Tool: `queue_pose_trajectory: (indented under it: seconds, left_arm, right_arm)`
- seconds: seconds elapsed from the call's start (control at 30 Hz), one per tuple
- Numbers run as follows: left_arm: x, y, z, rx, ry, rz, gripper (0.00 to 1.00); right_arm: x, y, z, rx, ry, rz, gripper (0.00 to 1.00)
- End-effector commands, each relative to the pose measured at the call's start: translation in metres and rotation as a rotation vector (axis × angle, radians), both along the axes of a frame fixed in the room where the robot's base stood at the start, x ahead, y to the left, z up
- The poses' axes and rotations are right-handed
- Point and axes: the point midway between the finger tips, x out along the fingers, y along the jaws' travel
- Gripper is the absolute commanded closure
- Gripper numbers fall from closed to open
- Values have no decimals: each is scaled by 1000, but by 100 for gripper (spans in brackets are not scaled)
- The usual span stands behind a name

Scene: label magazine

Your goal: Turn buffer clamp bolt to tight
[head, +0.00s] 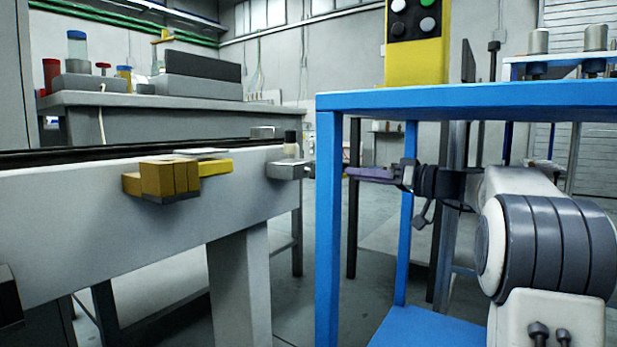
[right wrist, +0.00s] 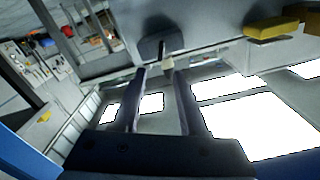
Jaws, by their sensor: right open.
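A grey clamp block (head: 288,170) sticks out from the right end of the conveyor's side, with a dark-topped upright piece above it. A small bolt-like end (head: 311,170) points right from the block, toward my right gripper. My right gripper (head: 347,173) is level with it, pointing left, apart from it and just right of the blue post. In the right wrist view the fingers (right wrist: 160,74) are open and empty. A dark block (right wrist: 150,46) with a short rod and a small pale end (right wrist: 168,60) shows just beyond the fingertips. My left gripper is out of view.
A blue table (head: 470,97) stands at the right, its front post (head: 328,230) close to my right gripper. Brown blocks (head: 165,179) and a yellow bar (head: 216,167) sit on the conveyor's side (head: 90,220). A grey bench is behind.

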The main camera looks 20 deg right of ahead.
Motion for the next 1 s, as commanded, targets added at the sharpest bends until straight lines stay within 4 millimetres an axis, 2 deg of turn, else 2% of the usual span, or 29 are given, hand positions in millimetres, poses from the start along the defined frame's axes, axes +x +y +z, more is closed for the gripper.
queue_pose_trajectory:
  seconds: [0.13, 0.3, 0.5, 0.7, 0.93, 0.97, 1.0]
  left_arm:
    - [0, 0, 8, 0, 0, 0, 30]
    - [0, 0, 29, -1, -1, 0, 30]
    - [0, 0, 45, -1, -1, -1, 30]
    - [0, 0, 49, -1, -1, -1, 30]
    - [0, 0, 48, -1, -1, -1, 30]
    - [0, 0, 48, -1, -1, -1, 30]
    - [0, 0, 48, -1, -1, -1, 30]
  right_arm:
    - [18, 17, 2, 2, 2, 7, 57]
    - [44, 37, 5, 2, 5, 7, 57]
    - [68, 55, 3, 2, 4, 5, 57]
    - [77, 62, 0, 1, 3, 3, 57]
    - [77, 62, -1, 0, 3, 3, 57]
    - [77, 62, -1, 0, 3, 3, 61]
    - [77, 62, 0, 0, 3, 3, 77]
